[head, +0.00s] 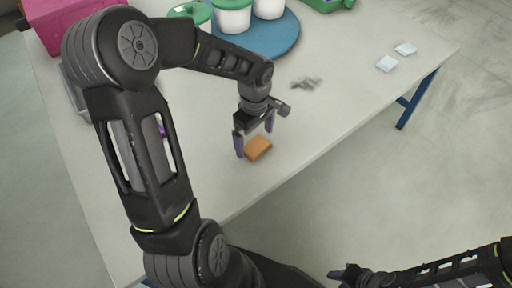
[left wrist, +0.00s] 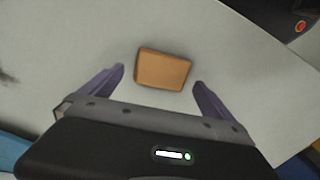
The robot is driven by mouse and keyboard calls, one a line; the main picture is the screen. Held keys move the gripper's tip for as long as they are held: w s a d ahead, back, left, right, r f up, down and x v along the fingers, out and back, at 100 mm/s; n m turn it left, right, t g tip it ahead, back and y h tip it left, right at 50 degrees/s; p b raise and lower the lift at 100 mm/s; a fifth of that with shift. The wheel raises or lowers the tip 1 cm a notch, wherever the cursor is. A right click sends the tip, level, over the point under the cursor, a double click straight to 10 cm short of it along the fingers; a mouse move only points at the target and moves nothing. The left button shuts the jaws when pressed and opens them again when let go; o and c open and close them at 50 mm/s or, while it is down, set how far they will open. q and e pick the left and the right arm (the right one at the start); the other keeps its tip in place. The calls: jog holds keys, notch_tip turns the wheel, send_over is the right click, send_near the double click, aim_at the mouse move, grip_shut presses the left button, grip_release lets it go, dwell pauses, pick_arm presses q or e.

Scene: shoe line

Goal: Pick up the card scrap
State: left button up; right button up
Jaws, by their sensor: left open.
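The card scrap (head: 259,148) is a small orange-brown, roughly rectangular piece lying on the pale table near its right-hand edge. My left gripper (head: 254,138) is open just over it, its purple fingers pointing down. In the left wrist view the card scrap (left wrist: 163,69) lies between and slightly beyond the two fingertips of the left gripper (left wrist: 159,77), with a gap on both sides. I see no contact. My right gripper (head: 350,273) is low in the head view, away from the table; its jaws are too unclear to read.
White tubs (head: 233,15) with green parts stand on a blue round mat (head: 284,38) at the back. A magenta box (head: 48,32) is at the back left. Two pale pads (head: 386,63) lie at the far right. A grey smudge (head: 305,83) marks the table. The tabletop around the scrap is clear.

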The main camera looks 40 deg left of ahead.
pick_arm(q)
notch_tip(320, 180, down, 2)
jog(key=shift+f, duration=0.1)
jog(key=shift+c, duration=0.6)
jog(key=c, duration=1.2)
